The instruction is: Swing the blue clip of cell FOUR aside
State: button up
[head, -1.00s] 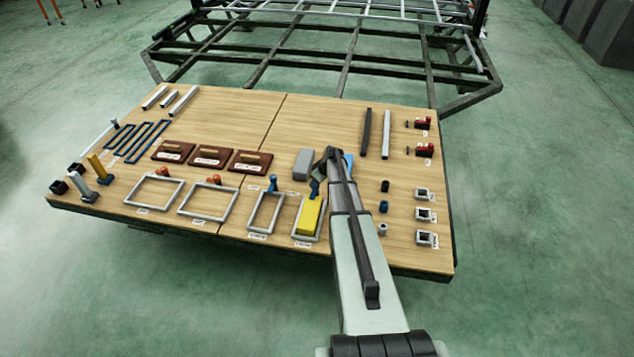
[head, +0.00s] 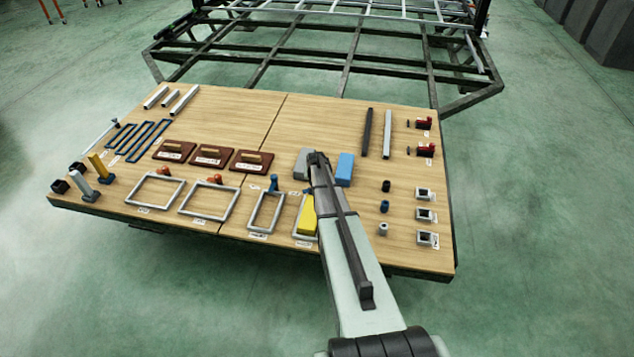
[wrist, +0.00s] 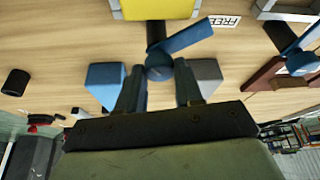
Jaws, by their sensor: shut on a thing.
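The blue clip (wrist: 188,38) shows in the wrist view, with its lever slanting to the upper right and its round blue knob below a dark post. My gripper (wrist: 160,92) has its fingers on either side of the knob and is shut on it. The lever tip points toward a FREE label (wrist: 222,21). The yellow block (wrist: 158,8) is just above the clip, and the lever does not visibly cross it.
A grey block (wrist: 207,78) and a blue block (wrist: 104,76) flank my fingers; the blue block (head: 345,168) also shows in the head view. Another blue clip (head: 273,183) stands at the neighbouring frame (head: 252,212). Black and blue cylinders are to the right. The back middle board is clear.

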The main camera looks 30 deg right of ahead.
jog(key=m+g, duration=0.1)
jog(key=m, duration=0.2)
jog(key=m+g+h, duration=0.1)
jog(key=m, duration=0.2)
jog(key=shift+w+a+m, duration=0.15)
jog(key=shift+m, duration=0.15)
jog(key=shift+h, duration=0.3)
jog(key=o, duration=1)
jog(key=v, duration=1.4)
